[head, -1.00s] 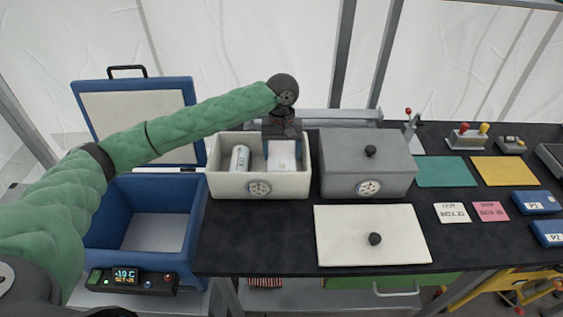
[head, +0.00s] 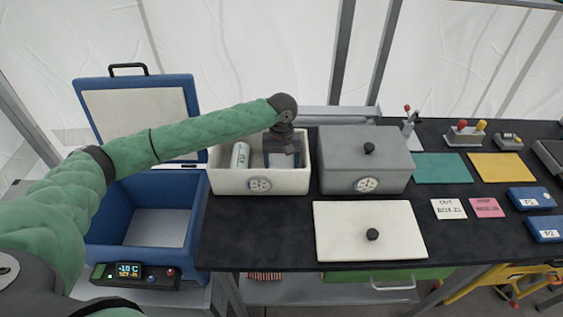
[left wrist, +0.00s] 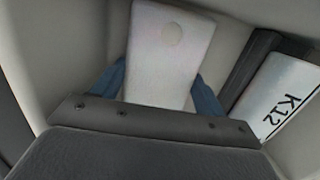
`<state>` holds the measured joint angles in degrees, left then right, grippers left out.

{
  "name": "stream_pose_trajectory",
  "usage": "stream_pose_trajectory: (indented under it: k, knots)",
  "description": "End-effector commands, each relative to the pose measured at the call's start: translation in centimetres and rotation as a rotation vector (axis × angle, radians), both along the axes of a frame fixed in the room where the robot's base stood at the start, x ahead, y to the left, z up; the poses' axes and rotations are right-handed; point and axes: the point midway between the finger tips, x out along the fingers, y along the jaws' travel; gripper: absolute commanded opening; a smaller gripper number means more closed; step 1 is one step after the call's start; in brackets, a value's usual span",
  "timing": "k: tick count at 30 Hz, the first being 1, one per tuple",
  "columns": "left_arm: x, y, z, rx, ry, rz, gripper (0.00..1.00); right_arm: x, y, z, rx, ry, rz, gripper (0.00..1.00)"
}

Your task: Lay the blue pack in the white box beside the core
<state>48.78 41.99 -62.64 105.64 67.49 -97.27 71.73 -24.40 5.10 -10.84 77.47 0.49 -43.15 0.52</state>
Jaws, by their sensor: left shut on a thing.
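The white box (head: 262,183) stands open on the dark table, with a round dial on its front. The core (head: 240,156), a pale cylinder, leans in its left part; in the left wrist view its label (left wrist: 283,100) reads K12. My left gripper (head: 281,158) reaches down into the right part of the box, to the right of the core. It is shut on the pack (left wrist: 168,55), whose pale face with a round mark shows in the wrist view, with blue at both sides. The gripper hides most of the pack in the head view. My right gripper is out of view.
An open blue cooler (head: 108,228) stands left of the box. A grey lidded box (head: 362,152) is close on its right. A white lid (head: 367,228) lies in front. Blue blocks (head: 530,198), cards and coloured mats lie at the right.

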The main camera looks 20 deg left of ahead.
Motion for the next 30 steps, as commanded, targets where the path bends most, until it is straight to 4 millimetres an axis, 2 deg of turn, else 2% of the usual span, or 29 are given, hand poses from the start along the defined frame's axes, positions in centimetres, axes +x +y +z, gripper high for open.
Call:
stream_pose_trajectory:
  k: [1,4,16,18,22,30]
  knots:
    - [0.0,0.0,0.0,0.000,0.000,0.000,0.74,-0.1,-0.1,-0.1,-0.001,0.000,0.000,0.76]
    - [0.0,0.0,0.0,0.000,0.000,0.000,0.94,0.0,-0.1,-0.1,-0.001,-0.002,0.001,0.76]
    - [0.0,0.0,0.2,-0.001,-0.001,0.000,0.94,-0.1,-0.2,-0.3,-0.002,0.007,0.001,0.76]
    - [0.2,0.0,0.8,-0.001,-0.002,0.000,0.94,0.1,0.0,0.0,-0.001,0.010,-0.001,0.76]
    - [0.4,0.1,2.6,-0.001,-0.002,0.000,0.94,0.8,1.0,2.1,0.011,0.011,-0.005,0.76]
    - [1.0,0.2,7.8,-0.001,-0.003,0.000,0.94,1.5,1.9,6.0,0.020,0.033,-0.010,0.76]
